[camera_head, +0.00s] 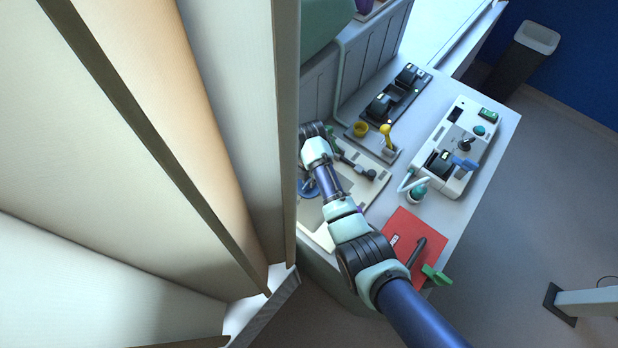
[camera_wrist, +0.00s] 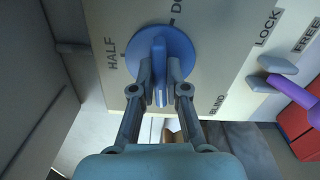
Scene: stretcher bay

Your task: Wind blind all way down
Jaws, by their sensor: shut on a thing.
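A round blue knob (camera_wrist: 176,42) with a raised grip bar sits on a pale panel (camera_wrist: 218,45). My gripper (camera_wrist: 160,78) is shut on the bar, one finger on each side. HALF is printed left of the knob, a cut-off label beginning "DO" above it, and BLIND at lower right. The bar points roughly up in the wrist view, between HALF and the cut-off label; its exact setting is unclear. In the head view, the knob (camera_head: 307,189) is partly visible beside my arm, and my fingers are hidden. The blind cannot be identified for certain.
Large cream slat-like panels (camera_head: 130,80) fill the head view's left side, close to my arm. A purple lever (camera_wrist: 293,89) stands near LOCK and FREE. A red board (camera_head: 405,235), yellow-handled lever (camera_head: 386,131) and white control box (camera_head: 463,130) occupy the bench. Open floor lies right.

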